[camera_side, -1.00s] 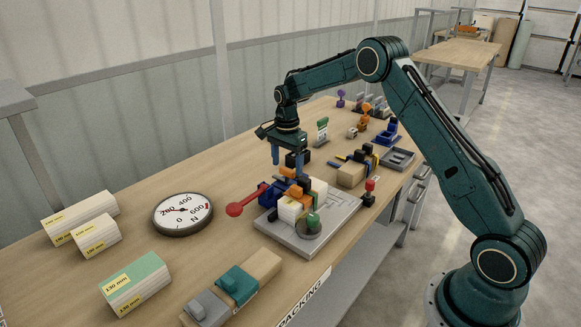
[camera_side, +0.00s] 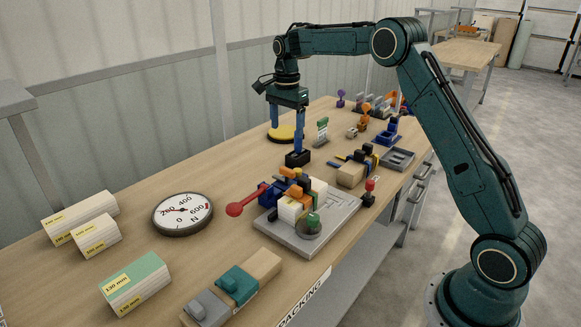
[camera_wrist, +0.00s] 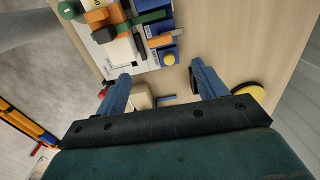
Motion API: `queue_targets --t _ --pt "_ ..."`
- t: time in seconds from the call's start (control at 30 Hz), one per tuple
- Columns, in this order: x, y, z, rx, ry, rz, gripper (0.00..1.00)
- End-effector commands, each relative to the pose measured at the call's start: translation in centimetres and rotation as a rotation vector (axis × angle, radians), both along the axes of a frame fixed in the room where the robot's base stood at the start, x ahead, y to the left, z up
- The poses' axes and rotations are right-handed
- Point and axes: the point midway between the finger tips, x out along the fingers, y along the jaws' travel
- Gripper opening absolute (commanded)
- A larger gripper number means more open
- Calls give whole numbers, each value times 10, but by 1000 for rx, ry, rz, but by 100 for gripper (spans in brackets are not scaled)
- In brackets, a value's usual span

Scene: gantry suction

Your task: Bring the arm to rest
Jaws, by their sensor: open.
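My gripper (camera_side: 286,128) has blue fingers spread apart with nothing between them. It hangs pointing down above the wooden table, just behind the grey fixture plate (camera_side: 283,232) and clear of the parts on it. In the wrist view my gripper (camera_wrist: 160,84) also shows its two blue fingers wide apart. The fixture carries white, orange and blue blocks and a green knob (camera_side: 312,221). A black block (camera_side: 297,159) stands on the table below the fingers in the side view.
A round gauge (camera_side: 183,213) and white blocks (camera_side: 88,216) lie at the left. A red-ended lever (camera_side: 235,209) sticks out left of the fixture. A tan box (camera_side: 352,174) stands right of it. A yellow disc (camera_side: 282,133) lies behind my gripper. The table's back left is clear.

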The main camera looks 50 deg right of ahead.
Motion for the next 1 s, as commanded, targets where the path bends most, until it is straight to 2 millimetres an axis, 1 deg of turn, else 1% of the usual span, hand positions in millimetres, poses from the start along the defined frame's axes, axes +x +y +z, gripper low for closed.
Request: queue_targets --t 0.3,0.47,0.57,0.67,0.87,1.0 --pt "0 0 1 0 -1 2 71" --pt "-4 4 8 -2 -9 28 71" --pt "-11 10 19 -6 -21 67 71" --pt "-21 18 33 -12 -40 124 71" --pt "-50 38 66 -31 -83 276 71" --pt "-75 52 86 -48 -115 389 71"
